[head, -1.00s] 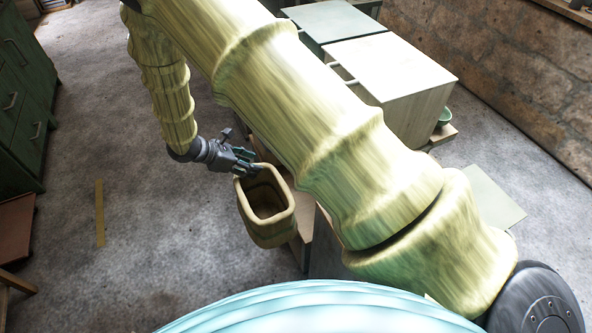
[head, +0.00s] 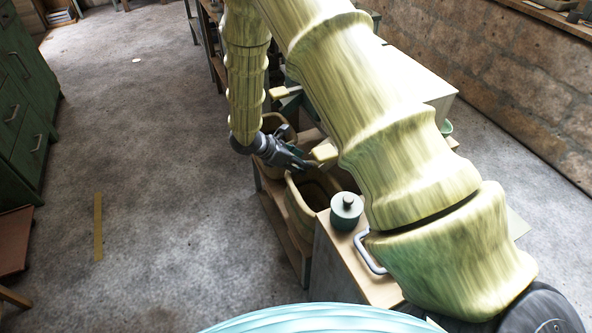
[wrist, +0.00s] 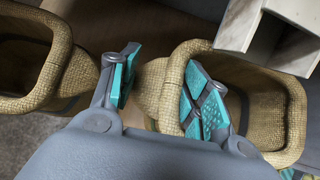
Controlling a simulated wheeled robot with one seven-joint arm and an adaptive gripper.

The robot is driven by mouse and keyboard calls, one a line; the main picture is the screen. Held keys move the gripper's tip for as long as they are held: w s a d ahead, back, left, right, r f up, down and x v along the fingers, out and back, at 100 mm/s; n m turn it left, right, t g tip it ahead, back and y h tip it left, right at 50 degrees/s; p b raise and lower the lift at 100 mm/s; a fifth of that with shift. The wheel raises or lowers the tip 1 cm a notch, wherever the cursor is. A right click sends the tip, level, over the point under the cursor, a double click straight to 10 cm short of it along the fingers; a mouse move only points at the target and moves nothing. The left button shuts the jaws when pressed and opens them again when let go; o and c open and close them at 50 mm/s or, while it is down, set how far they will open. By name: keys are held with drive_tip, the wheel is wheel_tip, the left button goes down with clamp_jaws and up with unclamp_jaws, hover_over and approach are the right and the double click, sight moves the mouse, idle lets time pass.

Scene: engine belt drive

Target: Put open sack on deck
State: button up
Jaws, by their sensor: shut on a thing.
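The open sack, a tan woven bag with a thick rim, shows in the head view (head: 299,209) and at the right of the wrist view (wrist: 292,125). My gripper (head: 297,163) is shut on its rim; in the wrist view the gripper (wrist: 162,78) has one finger inside the mouth and one outside. The sack looks upright, at a wooden bench top (head: 274,208), probably the deck. I cannot tell whether its base touches the wood. A second similar sack (head: 267,153) stands behind my gripper, and shows at the left of the wrist view (wrist: 60,65).
A box with a wooden top (head: 377,291), a grey handle and a dark lidded pot (head: 346,211) stands close to the sack's right. A pale wooden block (wrist: 240,25) is above the sack in the wrist view. Open floor (head: 170,200) lies to the left.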

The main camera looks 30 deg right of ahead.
wheel_tip(320, 180, down, 4)
drive_tip(key=shift+d+r+b, duration=0.15)
drive_tip(key=shift+b, duration=0.25)
drive_tip(key=shift+r, duration=0.1)
drive_tip(key=o, duration=1.4)
drive_tip(key=p+v, duration=0.1)
drive_tip(key=v, duration=1.1)
drive_tip(key=shift+p, duration=0.35)
